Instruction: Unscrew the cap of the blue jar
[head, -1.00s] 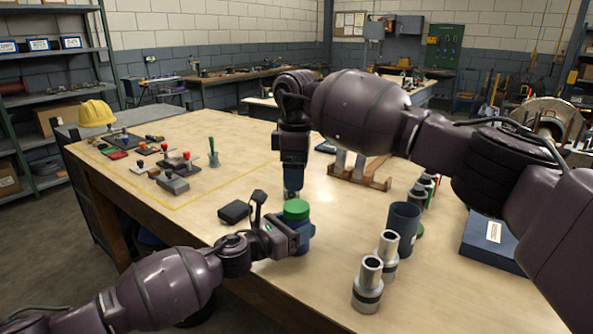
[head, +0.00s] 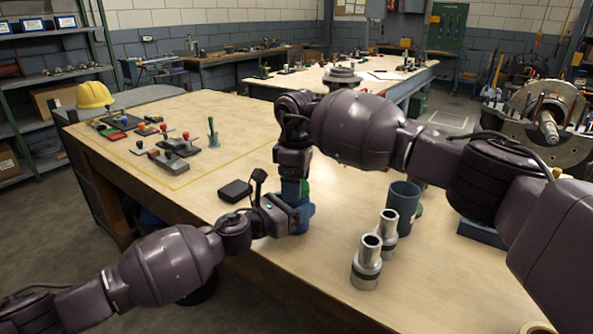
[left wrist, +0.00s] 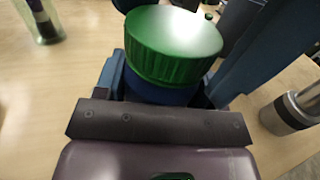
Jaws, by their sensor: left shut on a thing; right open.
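The blue jar (head: 304,219) stands near the front edge of the wooden table, with a green ribbed cap (left wrist: 172,50) on it. My left gripper (head: 285,213) is shut around the jar's body from the left, below the cap. In the left wrist view its blue fingers lie on both sides of the jar. My right gripper (head: 292,196) is open and points down at the cap, hiding most of it in the head view. I cannot tell whether its fingers touch the cap.
A black block (head: 235,191) lies left of the jar. To the right stand a blue cup (head: 402,207) and two silver stepped cylinders (head: 388,230) (head: 367,264). Small tools and blocks (head: 173,160) lie at the far left. The table between is clear.

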